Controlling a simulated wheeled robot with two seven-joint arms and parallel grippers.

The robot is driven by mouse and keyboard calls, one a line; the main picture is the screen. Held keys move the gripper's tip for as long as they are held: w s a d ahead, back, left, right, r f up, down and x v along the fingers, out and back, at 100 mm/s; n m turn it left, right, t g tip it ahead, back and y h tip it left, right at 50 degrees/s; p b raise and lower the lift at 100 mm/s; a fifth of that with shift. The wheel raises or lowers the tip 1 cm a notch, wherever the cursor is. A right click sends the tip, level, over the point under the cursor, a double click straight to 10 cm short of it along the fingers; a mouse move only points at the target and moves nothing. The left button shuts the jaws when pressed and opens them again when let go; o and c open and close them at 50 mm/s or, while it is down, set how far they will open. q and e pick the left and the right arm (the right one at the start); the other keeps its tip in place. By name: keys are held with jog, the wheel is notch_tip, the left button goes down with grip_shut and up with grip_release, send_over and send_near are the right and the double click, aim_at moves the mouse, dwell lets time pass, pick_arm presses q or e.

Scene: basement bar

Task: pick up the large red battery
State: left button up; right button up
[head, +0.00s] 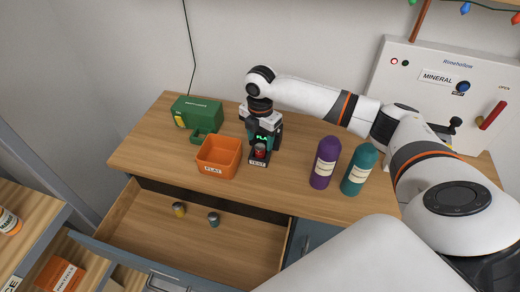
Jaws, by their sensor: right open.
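The large red battery (260,152) stands in the small black tester (258,163), whose label seems to read "TEST". A green lit readout shows just above the battery, its text partly cut off. My right gripper (264,146) points down at the tester from above and is open, with its fingers close about the battery. I cannot tell whether they touch it. The gripper hides part of the tester. My left gripper is out of view.
An orange bin (218,157) labelled "FLAT" stands left of the tester, with a green box (196,113) behind it. Purple (325,163) and teal (360,170) bottles stand to the right. Below, an open drawer (160,236) holds a yellow battery (179,209) and a teal battery (213,219).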

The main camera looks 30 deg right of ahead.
aim_at(260, 146)
jog(key=shift+f, duration=1.3)
jog(key=shift+r, duration=0.1)
grip_shut()
notch_tip(260, 146, up, 10)
jog(key=b, duration=0.2)
